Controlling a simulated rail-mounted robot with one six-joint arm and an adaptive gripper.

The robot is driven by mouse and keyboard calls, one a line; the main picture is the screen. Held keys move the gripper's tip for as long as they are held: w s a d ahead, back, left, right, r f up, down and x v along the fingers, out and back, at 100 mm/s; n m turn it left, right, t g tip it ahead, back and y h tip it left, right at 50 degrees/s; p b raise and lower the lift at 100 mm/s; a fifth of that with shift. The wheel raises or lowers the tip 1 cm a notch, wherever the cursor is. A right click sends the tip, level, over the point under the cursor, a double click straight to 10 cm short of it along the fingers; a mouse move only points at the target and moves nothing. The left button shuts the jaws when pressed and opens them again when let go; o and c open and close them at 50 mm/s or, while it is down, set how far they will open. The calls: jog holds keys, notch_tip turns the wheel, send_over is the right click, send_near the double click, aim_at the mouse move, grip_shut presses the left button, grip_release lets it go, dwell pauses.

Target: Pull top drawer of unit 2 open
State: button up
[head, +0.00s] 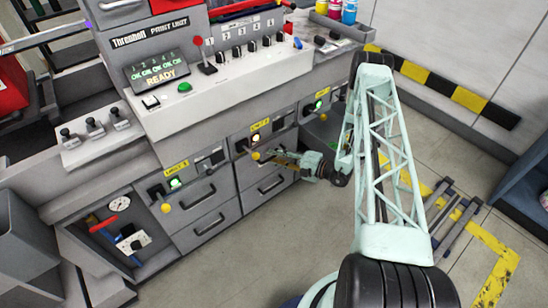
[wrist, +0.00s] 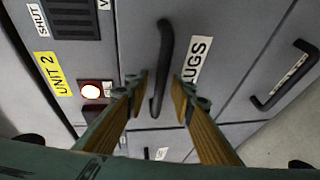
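The top drawer of unit 2 (wrist: 203,84) is grey, with a black bar handle (wrist: 165,50) and a white label whose visible letters read "LUGS". Its front looks flush with the unit. In the wrist view my gripper (wrist: 165,92) is open, one finger on each side of the handle, with a gap visible around the bar; contact cannot be made out. The yellow "UNIT 2" label (wrist: 48,74) is beside a lit round lamp (wrist: 92,91).
The lower drawer of unit 2 has its own handle (head: 271,186), also seen in the wrist view (wrist: 285,78). The neighbouring unit at left (head: 200,205) has similar drawers with a yellow knob (head: 166,208). The floor (head: 290,235) before the cabinet is open.

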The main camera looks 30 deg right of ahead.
jog(key=shift+c, duration=0.7)
grip_shut()
jog(key=shift+s, duration=0.1)
